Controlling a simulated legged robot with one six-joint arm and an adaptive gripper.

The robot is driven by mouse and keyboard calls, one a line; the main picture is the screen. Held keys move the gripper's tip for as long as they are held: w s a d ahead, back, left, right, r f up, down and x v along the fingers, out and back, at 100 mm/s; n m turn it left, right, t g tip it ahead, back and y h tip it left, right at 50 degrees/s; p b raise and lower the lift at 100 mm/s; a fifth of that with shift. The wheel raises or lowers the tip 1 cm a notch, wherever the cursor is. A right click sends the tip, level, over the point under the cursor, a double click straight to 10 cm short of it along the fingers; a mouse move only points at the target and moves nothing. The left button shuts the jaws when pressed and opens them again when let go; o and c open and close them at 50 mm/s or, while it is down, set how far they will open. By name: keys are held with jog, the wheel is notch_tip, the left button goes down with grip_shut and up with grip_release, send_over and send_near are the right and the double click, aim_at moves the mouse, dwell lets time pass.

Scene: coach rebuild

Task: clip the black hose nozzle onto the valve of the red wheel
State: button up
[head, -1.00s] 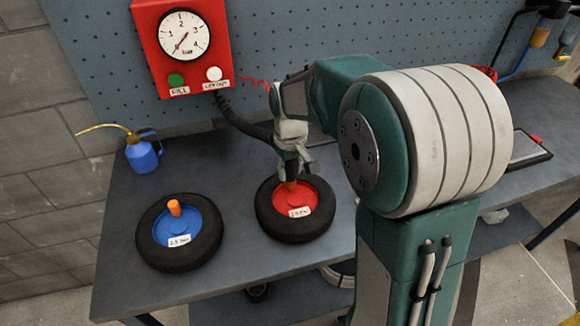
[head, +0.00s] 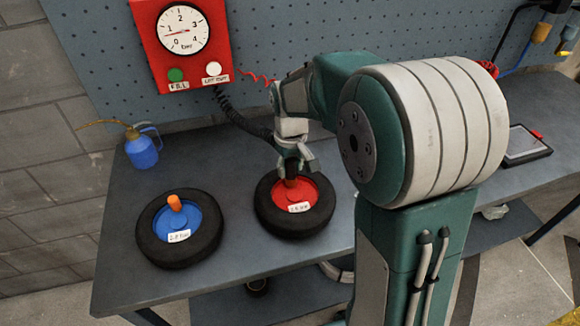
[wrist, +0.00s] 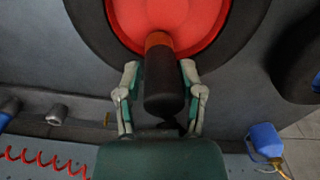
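The red wheel (head: 318,206), a black tyre with a red hub, lies flat on the bench. Its orange valve stem shows in the wrist view (wrist: 158,39). The black hose nozzle (wrist: 163,85) sits on the end of that valve, in line with it; the seating inside is hidden. My gripper (head: 297,166) is above the hub. In the wrist view its fingers (wrist: 160,70) stand spread on both sides of the nozzle, with gaps beside it. The black hose (head: 238,117) runs from the nozzle area up to the red gauge box.
A blue-hubbed wheel (head: 150,246) with an orange valve lies left of the red one. A blue oil can (head: 142,152) stands at the bench's back left. The red gauge box (head: 222,50) hangs on the pegboard. A tablet (head: 524,147) lies at the right.

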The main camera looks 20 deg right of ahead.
jog(key=shift+o, duration=0.7)
